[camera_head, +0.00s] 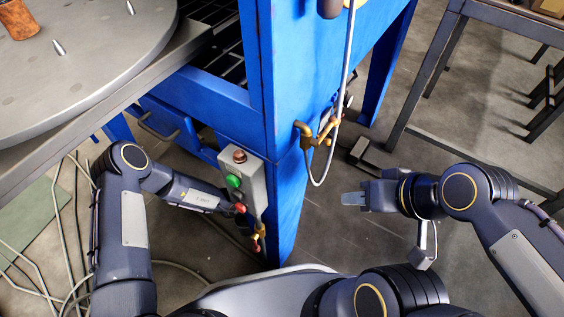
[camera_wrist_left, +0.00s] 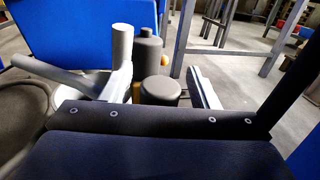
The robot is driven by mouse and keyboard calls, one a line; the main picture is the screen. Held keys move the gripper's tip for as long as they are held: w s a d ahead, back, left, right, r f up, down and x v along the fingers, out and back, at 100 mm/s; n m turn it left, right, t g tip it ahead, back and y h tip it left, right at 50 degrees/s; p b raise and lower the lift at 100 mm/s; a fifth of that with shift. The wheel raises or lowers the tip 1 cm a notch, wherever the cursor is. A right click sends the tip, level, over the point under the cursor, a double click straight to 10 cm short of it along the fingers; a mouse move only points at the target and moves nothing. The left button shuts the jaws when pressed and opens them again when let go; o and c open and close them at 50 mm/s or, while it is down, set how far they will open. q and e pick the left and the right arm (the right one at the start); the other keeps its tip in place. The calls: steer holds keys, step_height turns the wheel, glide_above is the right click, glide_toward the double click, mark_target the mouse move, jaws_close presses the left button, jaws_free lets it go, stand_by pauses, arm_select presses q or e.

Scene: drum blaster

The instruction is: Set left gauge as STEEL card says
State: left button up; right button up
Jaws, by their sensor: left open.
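In the left wrist view my left gripper (camera_wrist_left: 160,88) is open, with a dark round knob-like part (camera_wrist_left: 160,90) between its fingers. I cannot tell whether they touch it. In the head view my left arm reaches to a grey control box (camera_head: 254,185) on the blue machine's corner post; its fingertips are not clear there. My right gripper (camera_head: 353,198) is in free air right of the post, apart from everything. Its fingers are seen edge-on, so its opening cannot be told. I cannot make out a gauge face or a STEEL card in either view.
The control box has a green button (camera_head: 234,181) and a red one (camera_head: 240,208). Brass pipe fittings (camera_head: 318,135) and a hose stand out from the blue machine (camera_head: 287,100). A round metal table (camera_head: 90,60) is at upper left. Loose cables lie on the floor at lower left.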

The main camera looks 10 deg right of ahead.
arm_select(q)
steer(key=shift+w+d, duration=0.15)
steer(key=shift+d, duration=0.15)
steer(key=c, duration=1)
steer(key=shift+o, duration=0.2)
